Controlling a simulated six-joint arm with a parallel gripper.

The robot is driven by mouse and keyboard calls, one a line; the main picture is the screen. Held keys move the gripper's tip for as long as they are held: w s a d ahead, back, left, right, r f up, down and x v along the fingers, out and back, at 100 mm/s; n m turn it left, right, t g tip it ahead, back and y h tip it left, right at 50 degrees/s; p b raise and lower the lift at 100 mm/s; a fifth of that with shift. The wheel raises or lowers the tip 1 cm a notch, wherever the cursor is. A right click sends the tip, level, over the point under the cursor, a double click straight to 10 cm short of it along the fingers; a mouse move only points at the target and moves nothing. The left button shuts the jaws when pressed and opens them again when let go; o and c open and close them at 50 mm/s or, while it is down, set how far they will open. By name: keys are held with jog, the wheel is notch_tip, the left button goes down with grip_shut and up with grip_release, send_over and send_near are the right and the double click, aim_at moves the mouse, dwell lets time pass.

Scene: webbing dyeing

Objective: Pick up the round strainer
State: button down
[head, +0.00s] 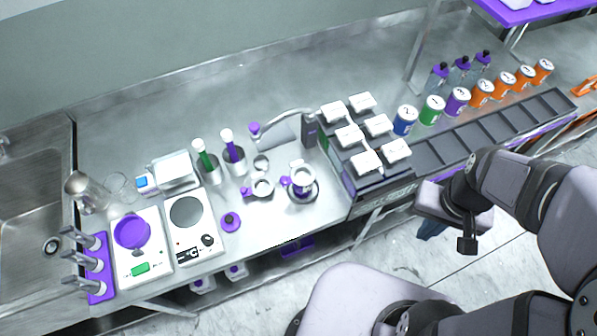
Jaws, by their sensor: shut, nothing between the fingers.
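Two small round metal pieces with purple handles lie near the middle of the steel counter (330,85) in the head view. The left one, a shallow ring-like piece that looks like the round strainer (262,187), lies flat. At this size I cannot tell for certain which is the strainer. My gripper (467,245) is shut and empty, pointing down over the floor in front of the counter, well right of both pieces and apart from them.
A dark rack with several white-lidded boxes (348,136) stands right of the metal pieces. A hot plate (187,212) and a scale with a purple bowl (132,232) are left. Several coloured cans (432,109) line the right.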

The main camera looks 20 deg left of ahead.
jog(key=shift+c, duration=2.2)
grip_release()
jog(key=shift+w, duration=0.1)
